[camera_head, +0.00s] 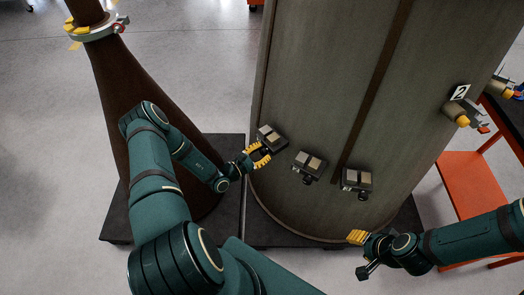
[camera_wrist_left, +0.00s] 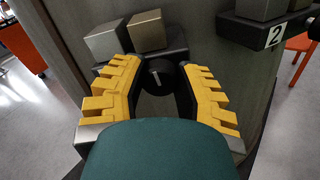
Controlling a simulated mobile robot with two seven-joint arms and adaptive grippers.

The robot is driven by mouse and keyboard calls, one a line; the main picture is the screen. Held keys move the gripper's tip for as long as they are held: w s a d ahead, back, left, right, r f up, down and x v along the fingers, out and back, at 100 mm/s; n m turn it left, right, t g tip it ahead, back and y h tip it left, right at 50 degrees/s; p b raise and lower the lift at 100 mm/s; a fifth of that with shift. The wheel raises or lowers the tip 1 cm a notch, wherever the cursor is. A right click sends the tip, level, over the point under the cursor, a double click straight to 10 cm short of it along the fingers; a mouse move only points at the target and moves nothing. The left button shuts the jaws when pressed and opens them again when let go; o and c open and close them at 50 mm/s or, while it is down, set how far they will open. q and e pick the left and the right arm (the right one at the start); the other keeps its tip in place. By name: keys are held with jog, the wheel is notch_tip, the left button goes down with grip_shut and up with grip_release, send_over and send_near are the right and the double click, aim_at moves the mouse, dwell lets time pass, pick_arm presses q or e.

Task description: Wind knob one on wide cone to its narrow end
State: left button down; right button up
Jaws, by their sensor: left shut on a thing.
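The wide cone (camera_head: 310,75) is a large grey-brown shell standing upright on a dark base. Knob one (camera_wrist_left: 158,76) is a round black knob with a pale mark, below a dark block with two metallic squares (camera_wrist_left: 125,36); this block (camera_head: 271,137) is the leftmost of three low on the cone. My left gripper (camera_head: 262,155) is at this block, its yellow toothed fingers shut on the knob, one on each side; the fingers hide part of it in the head view. My right gripper (camera_head: 360,254) is open and empty, in front of the cone's lower right.
Two similar blocks, a middle one (camera_head: 309,166) and a right one (camera_head: 357,181), sit close by on the cone. A narrower brown cone (camera_head: 135,90) stands at left with a clamp ring (camera_head: 98,29). An orange stand (camera_head: 470,190) is at right. Grey floor (camera_head: 195,60) lies open behind.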

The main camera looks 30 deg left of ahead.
pick_arm(q)
jog(key=m, duration=0.3)
jog(key=m+p, duration=0.1)
jog(key=m, duration=0.1)
jog(key=shift+w+d+r+m, duration=0.1)
jog(key=shift+r+m, duration=0.1)
jog(key=shift+m, duration=0.2)
jog(key=m+p, duration=0.2)
jog(key=m, duration=0.2)
jog(key=m+p, duration=0.1)
jog(key=m, duration=0.3)
jog(key=shift+f+m, duration=0.1)
jog(key=shift+m, duration=0.3)
jog(key=shift+f+m+p, duration=0.1)
jog(key=shift+m+p, duration=0.85)
jog(key=shift+m, duration=1.05)
jog(key=shift+d, duration=0.1)
jog(key=shift+f, duration=0.1)
jog(key=c, duration=0.6)
grip_release()
